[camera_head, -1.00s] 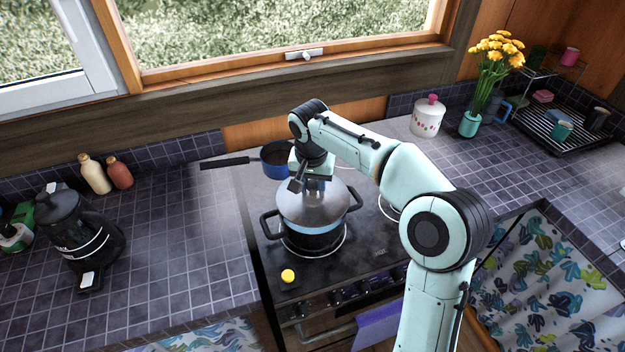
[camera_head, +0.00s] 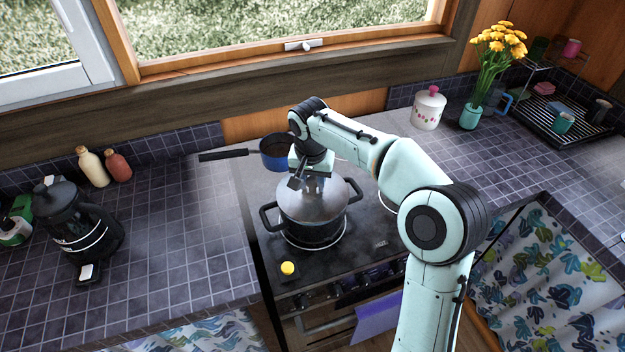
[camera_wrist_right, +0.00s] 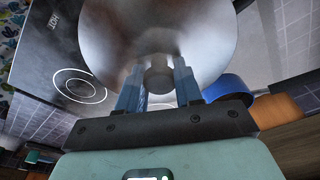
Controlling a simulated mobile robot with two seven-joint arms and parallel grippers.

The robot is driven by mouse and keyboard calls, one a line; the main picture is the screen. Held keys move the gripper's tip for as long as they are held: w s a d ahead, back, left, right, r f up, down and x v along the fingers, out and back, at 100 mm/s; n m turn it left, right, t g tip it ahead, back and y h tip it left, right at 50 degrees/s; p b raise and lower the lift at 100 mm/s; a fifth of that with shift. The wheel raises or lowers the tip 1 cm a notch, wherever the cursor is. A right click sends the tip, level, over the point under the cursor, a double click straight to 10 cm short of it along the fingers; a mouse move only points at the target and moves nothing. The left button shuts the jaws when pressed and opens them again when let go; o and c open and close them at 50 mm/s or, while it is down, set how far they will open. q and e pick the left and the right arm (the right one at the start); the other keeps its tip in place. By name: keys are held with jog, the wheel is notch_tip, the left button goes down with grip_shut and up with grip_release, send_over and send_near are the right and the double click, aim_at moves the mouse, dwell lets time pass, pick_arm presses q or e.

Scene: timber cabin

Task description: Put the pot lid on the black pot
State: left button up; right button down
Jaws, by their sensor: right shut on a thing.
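The pot lid (camera_head: 325,207), a silvery dome, covers the top of the black pot (camera_head: 312,234) on the stove. Its edge lies at the pot's rim with no clear gap showing; whether its full weight rests there I cannot tell. My right gripper (camera_head: 313,184) comes down from above and is shut on the lid's knob. In the right wrist view the blue-grey fingers (camera_wrist_right: 158,84) stand on either side of the knob, with the shiny lid (camera_wrist_right: 150,35) beyond. The pot's inside is hidden. My left gripper is not in view.
A blue pan (camera_head: 275,152) with a black handle stands behind the pot. A yellow knob-like object (camera_head: 287,268) lies at the stove's front left. A dark jug (camera_head: 75,228) stands on the left counter; a white canister (camera_head: 428,108) and flower vase (camera_head: 471,117) stand right.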

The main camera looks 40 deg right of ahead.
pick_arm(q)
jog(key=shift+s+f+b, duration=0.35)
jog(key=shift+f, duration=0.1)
pick_arm(e)
jog(key=shift+f, duration=0.75)
jog(key=c, duration=0.7)
grip_release()
jog(key=shift+o, duration=0.2)
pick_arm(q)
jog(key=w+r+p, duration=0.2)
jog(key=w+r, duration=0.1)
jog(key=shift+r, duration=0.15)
pick_arm(e)
notch_tip(320, 180, up, 13)
jog(key=s+a, duration=0.1)
jog(key=shift+s+a+r, duration=0.15)
jog(key=shift+a, duration=0.1)
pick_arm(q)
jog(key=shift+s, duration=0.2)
pick_arm(e)
jog(key=shift+s, duration=0.1)
